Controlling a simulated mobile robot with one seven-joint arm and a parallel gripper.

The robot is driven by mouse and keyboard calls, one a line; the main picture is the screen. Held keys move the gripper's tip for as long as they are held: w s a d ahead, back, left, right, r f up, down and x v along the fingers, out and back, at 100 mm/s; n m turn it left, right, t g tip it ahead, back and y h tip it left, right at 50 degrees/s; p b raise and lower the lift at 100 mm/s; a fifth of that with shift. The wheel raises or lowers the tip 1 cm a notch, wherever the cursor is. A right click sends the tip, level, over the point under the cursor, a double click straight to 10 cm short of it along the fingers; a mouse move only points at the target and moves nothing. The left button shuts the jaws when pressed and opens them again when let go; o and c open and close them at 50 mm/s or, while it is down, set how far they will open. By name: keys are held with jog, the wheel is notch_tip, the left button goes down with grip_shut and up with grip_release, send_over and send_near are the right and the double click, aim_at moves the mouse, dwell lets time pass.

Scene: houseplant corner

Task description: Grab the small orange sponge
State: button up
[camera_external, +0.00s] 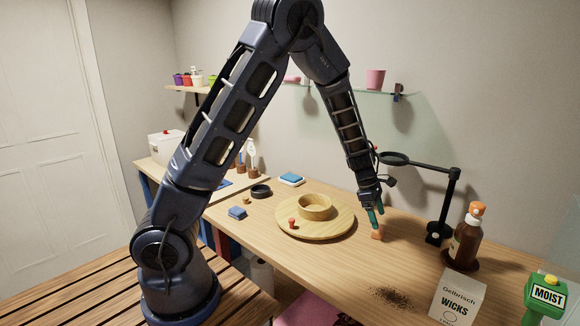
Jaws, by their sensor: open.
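The small orange sponge (377,236) lies on the wooden table, right of the round wooden board. My gripper (375,220) reaches down from above with its green fingers just over the sponge. The fingers are open, and their tips are at or very near the sponge's top. I cannot tell whether they touch it or stand on both sides of it.
The round board (290,228) holds a wooden ring-shaped bowl (315,206) and a small red piece (292,223). A black stand (446,205) and brown bottle (466,240) stand to the right. Dark crumbs (391,297), a white packet (457,298) and a green MOIST bottle (545,298) are in front.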

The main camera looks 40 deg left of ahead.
aim_at(378, 232)
jog(key=shift+a+x, duration=0.1)
jog(key=shift+x, duration=1.05)
jog(key=shift+a+x, duration=0.15)
jog(key=shift+x, duration=0.95)
jog(key=shift+s, duration=0.25)
jog(key=shift+c, duration=0.4)
jog(key=c, duration=1)
